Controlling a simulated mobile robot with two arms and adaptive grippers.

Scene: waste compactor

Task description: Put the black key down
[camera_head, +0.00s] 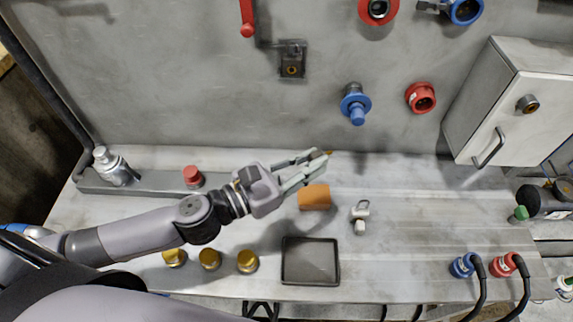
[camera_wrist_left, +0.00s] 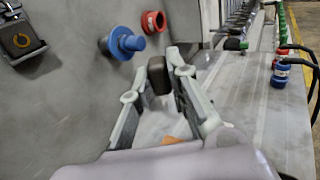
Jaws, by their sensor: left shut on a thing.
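My left gripper (camera_head: 318,158) reaches over the middle of the bench, close to the back wall panel. It is shut on the black key (camera_wrist_left: 159,75), which shows as a small dark block between the fingertips in the left wrist view, where the left gripper (camera_wrist_left: 165,72) also shows. In the head view the key is mostly hidden by the fingers. The key appears held above the bench top; its exact height is hard to tell. My right gripper is not in view.
An orange block (camera_head: 314,197) lies just below the gripper. A small grey-white object (camera_head: 360,216) and a dark square tray (camera_head: 311,281) are nearer the front. Blue (camera_head: 357,116) and red (camera_head: 421,98) sockets jut from the wall.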

